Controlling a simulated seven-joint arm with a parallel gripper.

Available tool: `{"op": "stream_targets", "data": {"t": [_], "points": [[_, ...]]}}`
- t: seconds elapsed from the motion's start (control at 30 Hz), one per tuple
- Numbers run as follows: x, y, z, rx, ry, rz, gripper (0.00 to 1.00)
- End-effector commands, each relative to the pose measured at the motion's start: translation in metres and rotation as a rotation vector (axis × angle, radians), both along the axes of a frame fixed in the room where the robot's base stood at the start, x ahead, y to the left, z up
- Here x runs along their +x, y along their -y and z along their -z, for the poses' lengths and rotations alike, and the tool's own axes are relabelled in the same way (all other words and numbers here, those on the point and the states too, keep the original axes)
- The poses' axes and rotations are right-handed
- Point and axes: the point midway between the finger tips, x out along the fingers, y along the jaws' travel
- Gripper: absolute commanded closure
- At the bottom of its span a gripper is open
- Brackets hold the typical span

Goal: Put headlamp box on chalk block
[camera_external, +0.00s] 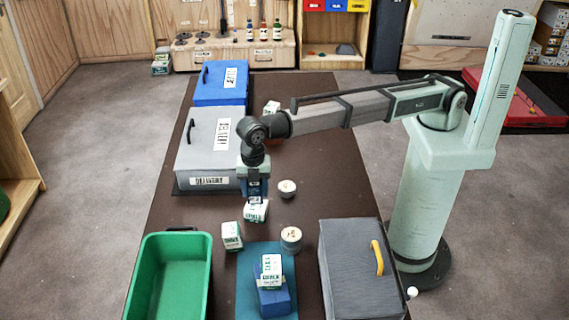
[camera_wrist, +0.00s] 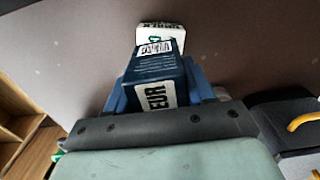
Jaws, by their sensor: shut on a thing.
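The headlamp box appears to be the dark blue box with a white label (camera_wrist: 156,75). My gripper (camera_wrist: 155,92) is shut on it, with a blue finger on each side. In the external view my gripper (camera_external: 256,193) points down over the table, and the held box is mostly hidden by it. A white and green block (camera_external: 256,212), likely a chalk block, is just below the gripper. It also shows beyond the held box in the wrist view (camera_wrist: 160,36). I cannot tell whether the two touch. Similar blocks are at left (camera_external: 231,236) and on a blue box (camera_external: 270,270).
A green bin (camera_external: 205,262) stands at front left and a grey case with a yellow handle (camera_external: 350,265) at front right. Two round tubs (camera_external: 291,239) (camera_external: 287,189) are right of the gripper. A grey case (camera_external: 205,140) and a blue case (camera_external: 215,90) stand behind.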

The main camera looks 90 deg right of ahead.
Motion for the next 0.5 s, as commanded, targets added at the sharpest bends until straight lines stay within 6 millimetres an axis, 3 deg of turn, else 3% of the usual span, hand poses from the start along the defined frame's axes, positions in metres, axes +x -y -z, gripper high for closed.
{"op": "stream_targets", "data": {"t": [0.23,0.5], "points": [[0.000,0.000,0.029,-0.001,-0.001,0.000,0.81],[0.000,0.000,0.031,0.000,0.000,0.001,0.81]]}}
